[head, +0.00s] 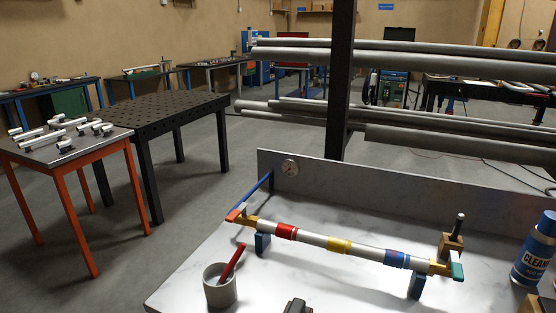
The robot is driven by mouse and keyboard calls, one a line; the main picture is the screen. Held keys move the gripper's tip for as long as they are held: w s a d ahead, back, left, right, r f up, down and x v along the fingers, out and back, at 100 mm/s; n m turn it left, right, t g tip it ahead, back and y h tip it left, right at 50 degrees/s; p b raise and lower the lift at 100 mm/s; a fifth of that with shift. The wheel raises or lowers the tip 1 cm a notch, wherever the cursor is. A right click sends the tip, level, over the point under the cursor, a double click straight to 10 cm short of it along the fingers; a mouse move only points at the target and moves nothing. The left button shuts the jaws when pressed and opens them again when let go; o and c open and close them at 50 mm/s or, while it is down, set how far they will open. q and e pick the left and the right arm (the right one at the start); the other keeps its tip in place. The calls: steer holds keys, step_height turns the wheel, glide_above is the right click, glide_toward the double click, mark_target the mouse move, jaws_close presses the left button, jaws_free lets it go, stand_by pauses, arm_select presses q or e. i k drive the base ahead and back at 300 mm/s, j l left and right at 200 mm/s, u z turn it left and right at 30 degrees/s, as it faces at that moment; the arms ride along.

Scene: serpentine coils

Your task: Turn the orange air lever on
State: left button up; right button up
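A silver tube (313,240) with red, yellow and blue bands lies across two blue stands (262,243) on the pale bench. A small orange-red lever (234,214) sits on the brass fitting at the tube's left end, where a blue hose (257,193) runs up to the back panel. I cannot tell the lever's exact position at this size. A green lever (458,271) sits on the brass fitting at the right end. Neither of my grippers can be made out in the head view.
A grey cup (220,288) with a red-handled item stands front left. A wooden block (450,245) with a dark rod and a blue cleaner bottle (535,252) stand right. A dark object (297,306) is cut off at the bottom edge.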

mark_target(231, 217)
steer(key=j, duration=0.45)
steer(key=k+j, duration=0.15)
steer(key=j, duration=0.75)
steer(key=k+z, duration=0.05)
